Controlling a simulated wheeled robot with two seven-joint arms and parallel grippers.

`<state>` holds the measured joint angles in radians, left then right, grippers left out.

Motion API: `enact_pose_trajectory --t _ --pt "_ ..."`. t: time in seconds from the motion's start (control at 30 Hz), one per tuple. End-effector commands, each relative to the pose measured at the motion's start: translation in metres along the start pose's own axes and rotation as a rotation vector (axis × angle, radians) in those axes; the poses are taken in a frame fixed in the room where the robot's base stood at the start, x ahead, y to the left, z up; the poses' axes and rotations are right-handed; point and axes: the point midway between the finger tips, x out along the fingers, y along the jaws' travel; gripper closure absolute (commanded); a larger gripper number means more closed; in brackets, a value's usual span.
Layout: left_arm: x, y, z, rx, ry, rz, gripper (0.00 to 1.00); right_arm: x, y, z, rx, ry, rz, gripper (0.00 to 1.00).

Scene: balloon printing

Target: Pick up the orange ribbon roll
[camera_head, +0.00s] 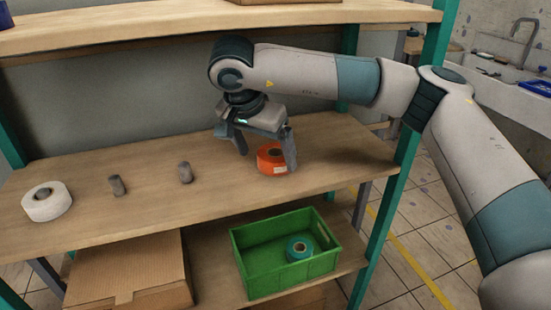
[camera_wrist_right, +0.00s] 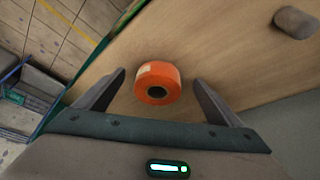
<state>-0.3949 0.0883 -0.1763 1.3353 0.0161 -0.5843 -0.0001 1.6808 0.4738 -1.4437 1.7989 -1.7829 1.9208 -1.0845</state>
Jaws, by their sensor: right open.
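The orange ribbon roll (camera_head: 272,159) lies flat on the wooden shelf board (camera_head: 330,145) toward its right end. In the right wrist view the orange ribbon roll (camera_wrist_right: 160,80) shows its dark centre hole and a pale label on its side. My right gripper (camera_head: 267,163) is open, with its fingers on either side of the roll. In the right wrist view the right gripper (camera_wrist_right: 158,85) has the roll between its fingers, with a gap visible on each side. My left gripper is not in view.
A white roll (camera_head: 47,202) and two small grey cylinders (camera_head: 117,185) (camera_head: 185,173) stand to the left on the same board. Below are a green crate (camera_head: 240,262) holding a teal roll (camera_head: 299,249) and a cardboard box (camera_head: 130,268). Another shelf (camera_head: 130,25) is overhead; a teal post (camera_head: 385,225) is right.

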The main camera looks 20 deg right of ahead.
Motion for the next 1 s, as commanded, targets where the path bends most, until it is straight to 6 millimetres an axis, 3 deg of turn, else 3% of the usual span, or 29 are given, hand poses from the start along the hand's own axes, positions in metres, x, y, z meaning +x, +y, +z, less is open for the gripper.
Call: enact_pose_trajectory --t 0.17,0.37,0.6,1.0 --pt "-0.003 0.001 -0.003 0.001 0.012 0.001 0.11 0.003 0.0 -0.01 0.002 0.0 0.0 0.12" --pt "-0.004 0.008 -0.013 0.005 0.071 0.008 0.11 0.012 0.001 -0.036 0.004 0.0 0.002 0.12" --pt "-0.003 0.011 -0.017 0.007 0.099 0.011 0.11 0.041 0.001 -0.033 0.0 -0.001 0.001 0.12" --pt "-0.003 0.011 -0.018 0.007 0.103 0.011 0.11 0.044 0.001 -0.033 0.0 0.0 0.0 0.12"
